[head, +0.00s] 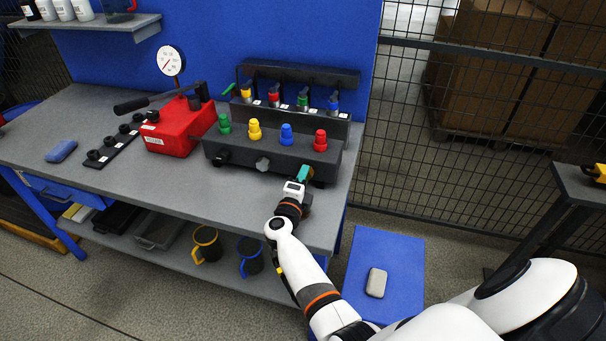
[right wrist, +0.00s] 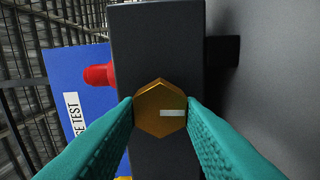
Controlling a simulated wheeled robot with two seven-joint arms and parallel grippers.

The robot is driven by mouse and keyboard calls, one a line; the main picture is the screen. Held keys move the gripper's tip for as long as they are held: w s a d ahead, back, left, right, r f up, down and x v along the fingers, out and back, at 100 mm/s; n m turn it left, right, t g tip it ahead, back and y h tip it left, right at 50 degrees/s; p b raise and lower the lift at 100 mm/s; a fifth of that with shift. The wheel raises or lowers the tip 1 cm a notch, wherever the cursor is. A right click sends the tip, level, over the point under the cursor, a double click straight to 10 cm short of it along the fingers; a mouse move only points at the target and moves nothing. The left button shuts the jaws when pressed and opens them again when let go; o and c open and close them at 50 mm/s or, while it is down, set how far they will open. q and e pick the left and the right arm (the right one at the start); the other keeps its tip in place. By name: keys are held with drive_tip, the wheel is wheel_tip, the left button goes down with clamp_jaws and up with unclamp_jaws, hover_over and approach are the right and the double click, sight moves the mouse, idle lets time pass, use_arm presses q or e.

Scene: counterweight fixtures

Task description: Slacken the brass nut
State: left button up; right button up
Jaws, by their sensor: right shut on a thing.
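The brass nut (right wrist: 150,103) is a hexagonal head on the dark front face of the fixture block (right wrist: 155,45). It carries a small white mark on its right half. My right gripper (right wrist: 160,112), with teal fingers, is shut on the nut, one finger on each side. In the head view my right gripper (head: 303,173) reaches the right end of the long dark block (head: 240,153) and hides the nut. My left gripper is not in view.
Green, yellow, blue and red (head: 320,141) knobs stand on the block. A grey hex head (head: 262,163) and a black knob (head: 220,158) sit on its front. A red pump (head: 178,128) with a gauge (head: 171,61) stands left. The bench front is clear.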

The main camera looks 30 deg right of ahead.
drive_tip(key=shift+n, duration=0.4)
drive_tip(key=shift+f, duration=0.1)
drive_tip(key=o, duration=1)
drive_tip(key=shift+c, duration=0.2)
drive_tip(key=shift+a, duration=0.1)
